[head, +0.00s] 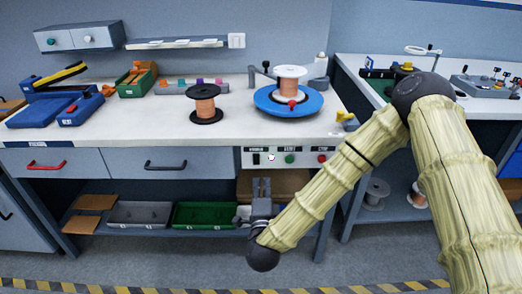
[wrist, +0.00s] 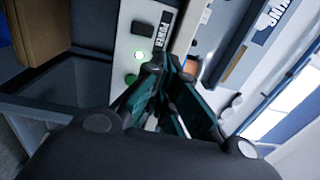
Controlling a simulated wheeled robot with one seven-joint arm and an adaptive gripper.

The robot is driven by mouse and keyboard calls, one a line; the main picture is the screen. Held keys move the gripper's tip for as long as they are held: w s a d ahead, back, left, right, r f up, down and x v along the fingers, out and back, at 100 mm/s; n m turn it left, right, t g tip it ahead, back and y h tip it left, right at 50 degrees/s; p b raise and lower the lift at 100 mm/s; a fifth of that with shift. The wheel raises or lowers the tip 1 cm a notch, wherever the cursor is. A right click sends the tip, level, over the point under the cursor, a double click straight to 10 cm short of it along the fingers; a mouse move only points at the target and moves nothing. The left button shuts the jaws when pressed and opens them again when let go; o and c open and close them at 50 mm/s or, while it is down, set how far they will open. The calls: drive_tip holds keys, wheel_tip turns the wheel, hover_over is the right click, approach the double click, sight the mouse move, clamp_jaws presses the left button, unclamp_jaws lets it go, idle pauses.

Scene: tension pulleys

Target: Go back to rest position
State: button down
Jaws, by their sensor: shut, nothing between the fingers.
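My gripper (head: 262,187) points up in front of the workbench, below the control panel (head: 306,158). It is shut and empty. In the wrist view the dark gripper fingers (wrist: 165,78) are together, with the panel (wrist: 122,52) close beyond them; I cannot tell whether they touch it. The panel carries a white button (head: 271,157), a green button (head: 290,158) and a red button (head: 322,158). The wrist view shows a POWER label (wrist: 163,28) and a green button (wrist: 131,80). My arm reaches in from the right.
A copper spool on a black base (head: 205,104) and a spool on a blue turntable (head: 289,97) stand on the bench (head: 150,128). A grey bin (head: 137,214) and a green bin (head: 203,215) sit on the lower shelf. A second bench (head: 480,103) stands right. Floor in front is clear.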

drive_tip(key=s+d+f+n+g+y+p, duration=0.1)
drive_tip(key=s+d+f+n+g+p, duration=0.35)
drive_tip(key=s+f, duration=0.45)
drive_tip(key=s+d+f+n+g+y+p, duration=0.2)
drive_tip(key=s+d+f+n+g, duration=0.1)
drive_tip(key=s+f+n+g, duration=0.5)
drive_tip(key=s+d+f+n+g+h+p, duration=0.1)
drive_tip(key=s+d+f+n+g+p, duration=0.1)
drive_tip(key=s+d, duration=0.5)
drive_tip(key=s+d+f+n+g+h+p, duration=0.2)
drive_tip(key=s+d, duration=0.5)
drive_tip(key=s, duration=0.9)
drive_tip(key=shift+d+f+n+g+p, duration=0.15)
drive_tip(key=shift+d+n+g+p, duration=0.25)
drive_tip(key=shift+g, duration=0.75)
